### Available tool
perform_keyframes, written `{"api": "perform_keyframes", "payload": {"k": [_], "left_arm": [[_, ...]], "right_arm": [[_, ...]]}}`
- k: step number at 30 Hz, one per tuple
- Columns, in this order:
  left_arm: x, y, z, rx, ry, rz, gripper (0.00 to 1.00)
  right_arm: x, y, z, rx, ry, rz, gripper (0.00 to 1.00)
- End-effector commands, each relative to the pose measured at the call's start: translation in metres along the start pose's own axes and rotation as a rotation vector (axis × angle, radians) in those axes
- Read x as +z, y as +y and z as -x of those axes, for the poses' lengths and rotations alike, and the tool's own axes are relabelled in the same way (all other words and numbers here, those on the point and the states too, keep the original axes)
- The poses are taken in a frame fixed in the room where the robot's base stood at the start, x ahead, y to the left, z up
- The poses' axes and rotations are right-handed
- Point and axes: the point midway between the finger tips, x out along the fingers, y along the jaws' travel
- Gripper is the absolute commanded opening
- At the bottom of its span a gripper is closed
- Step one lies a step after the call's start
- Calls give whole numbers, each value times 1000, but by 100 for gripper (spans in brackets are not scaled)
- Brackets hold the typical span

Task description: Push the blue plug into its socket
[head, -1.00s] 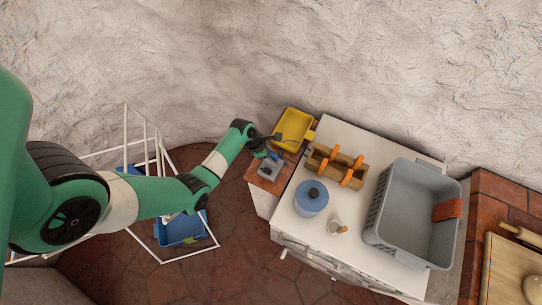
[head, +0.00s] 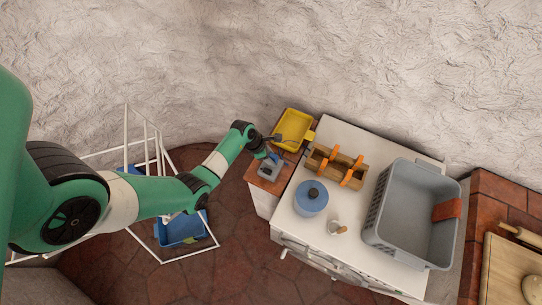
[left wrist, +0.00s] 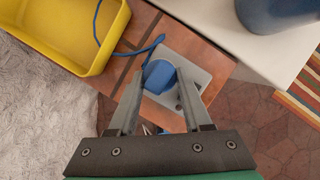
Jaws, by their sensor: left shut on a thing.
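The blue plug (left wrist: 158,76) is between the two fingers of my left gripper (left wrist: 160,84), which is shut on it. A blue cord (left wrist: 143,49) runs from the plug towards the yellow bin. The grey socket block (left wrist: 203,77) lies directly under and beside the plug; in the head view the block (head: 269,170) sits on the small tiled counter, with my left gripper (head: 272,156) right over its far edge. The plug hides part of the block, so I cannot tell how far the plug is in an opening. My right gripper is not in view.
A yellow bin (head: 293,127) stands behind the block on the tiled counter (head: 259,181). To the right, a white cabinet top (head: 289,217) holds a blue pot (head: 311,198), a wooden caddy (head: 335,166) and a grey basket (head: 375,235). A white rack stands left.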

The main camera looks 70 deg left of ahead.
Motion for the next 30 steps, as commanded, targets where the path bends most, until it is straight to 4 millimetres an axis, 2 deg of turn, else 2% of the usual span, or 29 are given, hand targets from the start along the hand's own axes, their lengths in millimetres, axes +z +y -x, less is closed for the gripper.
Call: {"api": "perform_keyframes", "payload": {"k": [30], "left_arm": [[-6,0,-14,1,-1,0,0]], "right_arm": [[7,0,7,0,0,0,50]]}}
